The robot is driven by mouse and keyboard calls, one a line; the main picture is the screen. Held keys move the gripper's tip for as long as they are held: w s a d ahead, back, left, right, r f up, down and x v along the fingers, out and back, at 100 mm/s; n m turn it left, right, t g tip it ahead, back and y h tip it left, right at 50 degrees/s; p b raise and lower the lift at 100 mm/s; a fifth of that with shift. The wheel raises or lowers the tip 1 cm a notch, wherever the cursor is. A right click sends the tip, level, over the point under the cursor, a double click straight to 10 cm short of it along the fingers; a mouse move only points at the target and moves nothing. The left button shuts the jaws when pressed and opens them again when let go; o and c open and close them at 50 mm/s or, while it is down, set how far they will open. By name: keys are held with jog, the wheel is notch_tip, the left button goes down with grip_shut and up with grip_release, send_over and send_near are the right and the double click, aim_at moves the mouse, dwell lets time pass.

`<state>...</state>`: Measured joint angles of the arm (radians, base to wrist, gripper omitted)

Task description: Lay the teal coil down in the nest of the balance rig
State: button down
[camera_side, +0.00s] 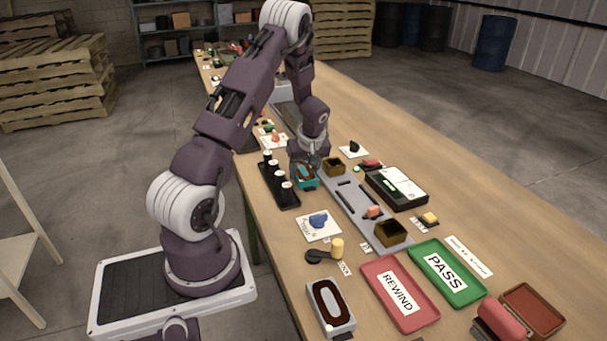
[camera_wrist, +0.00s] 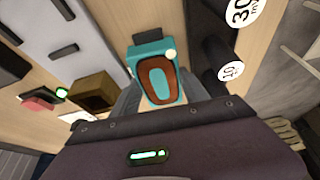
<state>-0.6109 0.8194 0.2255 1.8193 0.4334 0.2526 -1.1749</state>
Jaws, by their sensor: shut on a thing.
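The teal coil (camera_side: 305,178) has a teal body with a brown oval winding and a pale round knob at one corner. It also shows in the wrist view (camera_wrist: 147,54). My gripper (camera_side: 306,166) is shut on it, a finger on each side, and points down. The balance rig seems to be the long grey plate (camera_side: 360,208), with an open brass-coloured box at its far end (camera_side: 333,167) and another at its near end (camera_side: 391,234). The coil is left of the far box, apart from it. I cannot tell its height or which part is the nest.
A black rack (camera_side: 283,197) of several white-topped weights stands close left of the coil. A black instrument (camera_side: 397,188) lies right of the plate. Nearer are a blue piece (camera_side: 318,219), a grey coil (camera_side: 330,307), a red REWIND tray (camera_side: 400,294) and a green PASS tray (camera_side: 446,272).

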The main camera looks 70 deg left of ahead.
notch_tip(320, 180, up, 10)
jog(key=w+d+f+m+t+h, duration=0.1)
jog(key=w+d+m+t+h, duration=0.1)
jog(key=d+m, duration=1.05)
jog(key=w+d+m+t+h, duration=0.15)
jog(key=d+m, duration=0.35)
jog(key=d, duration=1.5)
notch_tip(320, 180, up, 3)
jog(key=n+g+y, duration=0.4)
jog(key=n, duration=1.4)
send_over(355, 198)
jog(key=d, duration=0.2)
jog(key=f, duration=0.9)
jog(key=shift+w+a+f, duration=0.1)
jog(key=shift+a+f, duration=0.25)
jog(key=shift+f, duration=0.05)
jog(key=shift+f+h, duration=0.25)
jog(key=shift+f, duration=0.05)
jog(key=shift+f, duration=0.3)
